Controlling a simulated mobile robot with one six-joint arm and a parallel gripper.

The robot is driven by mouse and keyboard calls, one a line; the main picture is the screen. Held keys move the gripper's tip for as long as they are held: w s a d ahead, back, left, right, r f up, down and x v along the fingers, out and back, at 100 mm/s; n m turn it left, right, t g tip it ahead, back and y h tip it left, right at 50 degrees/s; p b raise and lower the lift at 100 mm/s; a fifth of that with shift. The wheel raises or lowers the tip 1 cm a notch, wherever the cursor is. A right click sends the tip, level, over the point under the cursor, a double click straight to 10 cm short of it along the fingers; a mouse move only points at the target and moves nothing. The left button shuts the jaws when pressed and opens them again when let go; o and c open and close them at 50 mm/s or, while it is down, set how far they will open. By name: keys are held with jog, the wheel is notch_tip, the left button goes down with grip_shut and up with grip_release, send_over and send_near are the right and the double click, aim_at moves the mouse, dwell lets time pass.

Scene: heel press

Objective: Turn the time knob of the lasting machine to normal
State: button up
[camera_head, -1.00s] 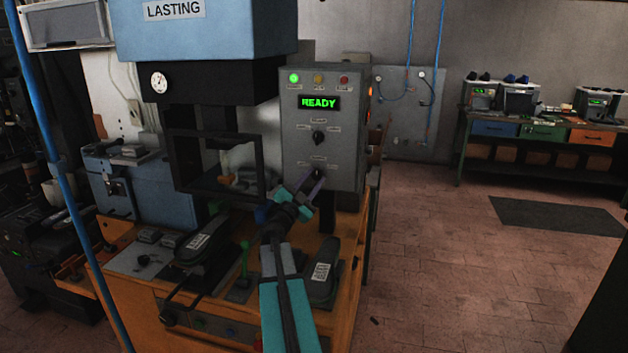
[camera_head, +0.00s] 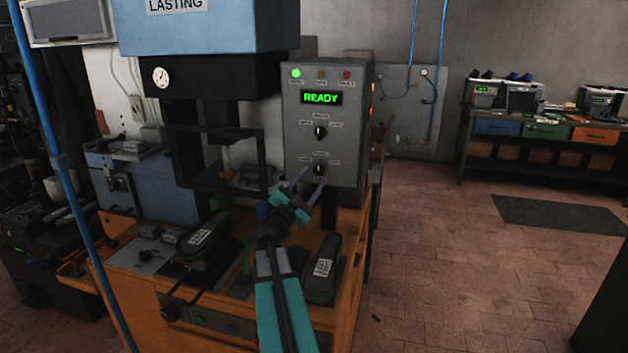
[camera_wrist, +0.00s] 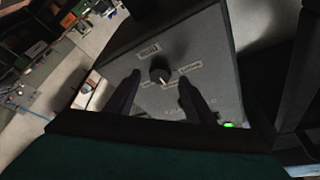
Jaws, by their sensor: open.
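The lasting machine (camera_head: 225,30) has a grey control box (camera_head: 350,140) on its right. The box carries an upper knob (camera_head: 320,131) and a lower knob (camera_head: 320,168), both black, with small labels around them that I cannot read. Which one is the time knob I cannot tell. My gripper (camera_head: 313,178) is open and empty just in front of and below the lower knob. In the wrist view a black knob (camera_wrist: 160,70) with a pale mark shows beyond and between the open fingers (camera_wrist: 160,97), apart from both.
A green READY display (camera_head: 321,98) and a green lamp (camera_head: 296,73) are lit on the box. Black shoe-shaped pads (camera_head: 323,270) stand on the orange bench below. A blue post (camera_head: 62,175) rises at left.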

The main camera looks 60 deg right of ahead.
jog(key=b+v, duration=0.2)
jog(key=v, duration=0.8)
jog(key=shift+a, duration=0.25)
jog(key=shift+f, duration=0.1)
dwell(0.3)
